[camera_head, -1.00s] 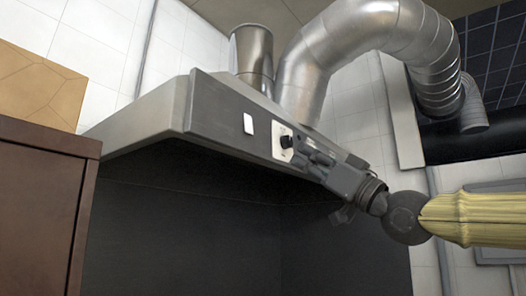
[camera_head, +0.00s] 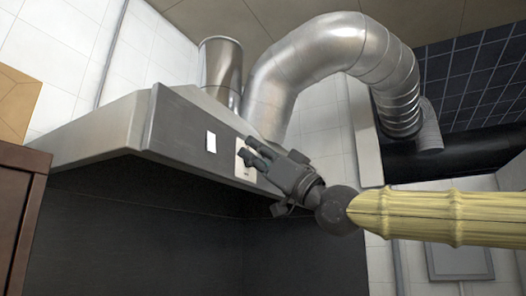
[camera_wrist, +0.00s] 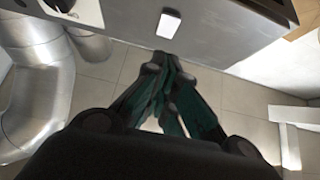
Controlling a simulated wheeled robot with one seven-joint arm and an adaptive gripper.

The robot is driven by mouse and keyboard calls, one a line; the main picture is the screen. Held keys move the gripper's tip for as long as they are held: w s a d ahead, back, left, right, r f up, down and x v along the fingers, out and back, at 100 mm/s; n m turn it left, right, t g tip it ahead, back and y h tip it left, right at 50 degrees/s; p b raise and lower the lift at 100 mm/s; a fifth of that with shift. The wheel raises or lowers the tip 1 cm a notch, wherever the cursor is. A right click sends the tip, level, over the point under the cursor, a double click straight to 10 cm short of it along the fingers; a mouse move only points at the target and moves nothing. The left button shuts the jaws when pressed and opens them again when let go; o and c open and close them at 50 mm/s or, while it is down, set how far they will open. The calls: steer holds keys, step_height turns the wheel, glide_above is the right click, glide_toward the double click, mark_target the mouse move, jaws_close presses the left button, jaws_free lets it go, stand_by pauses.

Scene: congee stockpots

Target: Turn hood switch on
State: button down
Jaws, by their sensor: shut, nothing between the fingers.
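The range hood's dark front panel (camera_head: 180,128) carries a small white rectangular switch (camera_head: 211,142). To its right is a white plate (camera_head: 240,170) with a control on it, mostly hidden behind my fingers. My gripper (camera_head: 249,150) is shut and empty, in front of that plate and to the right of the white switch. In the wrist view the white switch (camera_wrist: 168,23) lies just beyond my shut fingertips (camera_wrist: 158,65), with a gap showing in the picture. I cannot tell whether the fingers touch the plate or its control.
A silver duct (camera_head: 335,40) curves over the hood, beside a metal cylinder (camera_head: 220,66). A brown cabinet (camera_head: 14,215) with a tan box (camera_head: 16,105) on it stands at the left. The space under the hood looks open.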

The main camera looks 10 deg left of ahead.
mark_target(212, 138)
steer(key=w+a+p, duration=0.1)
steer(key=a, duration=0.1)
steer(key=a+r+p, duration=0.1)
steer(key=a, duration=0.1)
steer(key=w+a+r+p, duration=0.1)
steer(key=a, duration=0.2)
steer(key=shift+w+r, duration=0.1)
steer(key=shift+w, duration=0.2)
steer(key=shift+d+f+b, duration=0.1)
steer(key=shift+f+b, duration=0.15)
steer(key=shift+b, duration=0.25)
